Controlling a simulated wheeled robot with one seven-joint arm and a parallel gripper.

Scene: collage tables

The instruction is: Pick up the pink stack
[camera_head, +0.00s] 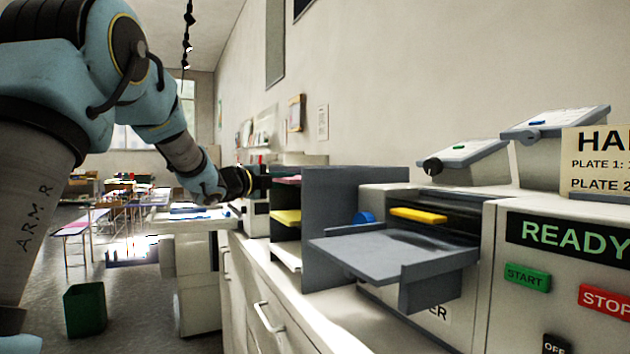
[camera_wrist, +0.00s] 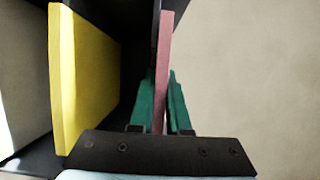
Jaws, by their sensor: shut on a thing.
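The pink stack (camera_wrist: 164,62) stands edge-on in the middle of the wrist view, between the green fingers of my gripper (camera_wrist: 160,108). My gripper is shut on it. In the head view the pink stack (camera_head: 287,179) shows as a thin edge in the top slot of the dark grey shelf (camera_head: 338,200). There my gripper (camera_head: 262,178) reaches the shelf's open side at the top level, and its fingertips are hard to make out. The stack's far part is hidden by the shelf.
A yellow stack (camera_head: 286,217) lies in the slot below, also in the wrist view (camera_wrist: 85,85), with a white stack (camera_head: 288,256) under it. A printer-like machine with a grey tray (camera_head: 385,250) stands right of the shelf. A green bin (camera_head: 85,309) stands on the floor.

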